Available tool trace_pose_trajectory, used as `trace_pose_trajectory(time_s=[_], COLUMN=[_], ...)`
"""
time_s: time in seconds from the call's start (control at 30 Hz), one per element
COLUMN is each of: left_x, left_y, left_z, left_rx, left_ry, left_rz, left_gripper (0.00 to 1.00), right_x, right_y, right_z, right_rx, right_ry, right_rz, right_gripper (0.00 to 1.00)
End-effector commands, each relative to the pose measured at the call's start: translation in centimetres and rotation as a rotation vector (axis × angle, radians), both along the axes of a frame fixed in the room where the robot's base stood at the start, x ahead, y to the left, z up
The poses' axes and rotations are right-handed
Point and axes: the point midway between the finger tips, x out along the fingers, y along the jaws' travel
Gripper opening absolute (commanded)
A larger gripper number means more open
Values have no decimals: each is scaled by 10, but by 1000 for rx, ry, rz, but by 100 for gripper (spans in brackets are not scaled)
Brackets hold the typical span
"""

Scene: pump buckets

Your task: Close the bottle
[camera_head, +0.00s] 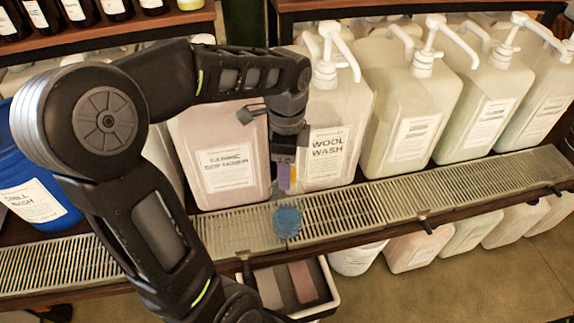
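A small round blue object (287,221) rests on the slotted metal grate, near its front edge; I cannot tell whether it is the bottle's cap or a bottle seen from above. My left gripper (286,180) points down just above and behind it, in front of the large wool wash container (336,110). Purple and orange patches show at its fingertips; I cannot tell whether they are finger pads or a held item. The view does not show whether the fingers are open or shut. My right gripper is out of view.
Large white pump containers (414,95) line the back of the metal grate (400,202). A blue drum (32,160) stands at left. A tray (332,306) and more containers (418,247) sit below. The grate is clear to the right.

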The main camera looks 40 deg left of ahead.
Motion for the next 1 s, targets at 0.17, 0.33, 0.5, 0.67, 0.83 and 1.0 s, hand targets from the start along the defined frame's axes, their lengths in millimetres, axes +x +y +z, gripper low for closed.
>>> trace_pose_trajectory(time_s=[0.17, 0.33, 0.5, 0.67, 0.83, 1.0], left_x=[0, 0, 0, 0, 0, 0], left_y=[0, 0, 0, 0, 0, 0], left_z=[0, -1, -1, -1, -1, 0], left_rx=[0, 1, 0, 0, 0, 0], left_ry=[0, -1, 0, 0, -1, 0], left_rz=[6, 135, 426, 718, 1028, 1257], left_gripper=[59, 59, 59, 59, 59, 59], right_x=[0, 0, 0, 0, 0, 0], right_y=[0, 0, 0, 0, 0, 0], right_z=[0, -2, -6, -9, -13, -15], right_rx=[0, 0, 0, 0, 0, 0], right_ry=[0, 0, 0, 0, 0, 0], right_rz=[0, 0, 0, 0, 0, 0], right_gripper=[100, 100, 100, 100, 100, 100])
